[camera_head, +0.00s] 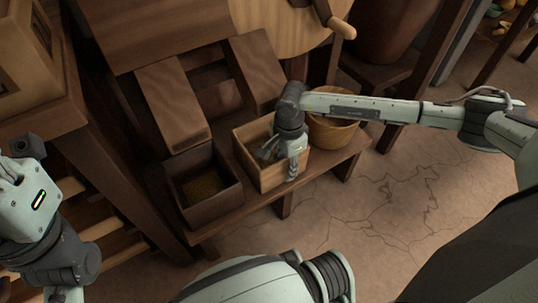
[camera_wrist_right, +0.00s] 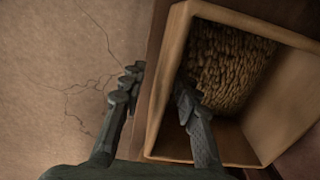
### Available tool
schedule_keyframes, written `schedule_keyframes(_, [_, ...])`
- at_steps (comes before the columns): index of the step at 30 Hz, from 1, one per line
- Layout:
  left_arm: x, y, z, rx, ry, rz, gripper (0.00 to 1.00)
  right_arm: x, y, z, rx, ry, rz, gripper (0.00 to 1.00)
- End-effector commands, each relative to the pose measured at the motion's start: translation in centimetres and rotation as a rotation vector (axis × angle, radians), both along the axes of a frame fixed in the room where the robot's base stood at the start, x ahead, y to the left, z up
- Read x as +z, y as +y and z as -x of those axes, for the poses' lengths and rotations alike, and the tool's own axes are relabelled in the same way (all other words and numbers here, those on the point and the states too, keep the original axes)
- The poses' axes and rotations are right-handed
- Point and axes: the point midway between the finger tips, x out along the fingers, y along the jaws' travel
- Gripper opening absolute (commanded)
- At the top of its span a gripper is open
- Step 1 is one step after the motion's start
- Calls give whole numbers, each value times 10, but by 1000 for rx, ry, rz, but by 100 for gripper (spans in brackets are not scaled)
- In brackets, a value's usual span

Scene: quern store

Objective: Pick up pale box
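The pale box (camera_head: 262,180) is an open-topped wooden box on a low dark bench. In the right wrist view the pale box (camera_wrist_right: 285,120) has a brown, lumpy fill or textured floor inside. My right gripper (camera_head: 281,155) is at the box's right-hand wall, pointing down. In the wrist view my right gripper (camera_wrist_right: 160,90) is open, one finger inside the box and one outside, with the wall between them. A gap shows between the outer finger and the wall. My left gripper's body (camera_head: 35,205) is at the left edge; its fingers cannot be made out.
A dark box (camera_head: 205,213) with a yellowish fill stands close left of the pale box. A round wooden tub (camera_head: 335,133) stands close to its right. The bench (camera_head: 235,222) has a narrow front edge. Cracked floor (camera_head: 400,205) lies open to the right.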

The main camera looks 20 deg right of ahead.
Motion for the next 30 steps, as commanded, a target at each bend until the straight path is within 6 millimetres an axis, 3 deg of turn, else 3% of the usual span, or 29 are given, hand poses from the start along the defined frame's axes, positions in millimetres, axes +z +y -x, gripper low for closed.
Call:
schedule_keyframes(3, [0, -1, 0, -1, -12, -7, 40, -13, 1, 0, 1, 0, -1, 31])
schedule_keyframes(9, [2, -1, 0, -1, -14, -7, 40, -13, 1, -1, 1, -1, -1, 31])
schedule_keyframes(17, [2, -1, 0, -1, -14, -7, 40, -13, 1, -1, 0, -1, -2, 0])
schedule_keyframes(30, [1, -1, 0, -1, -10, -7, 40, -12, 1, -2, 0, -4, -3, 0])
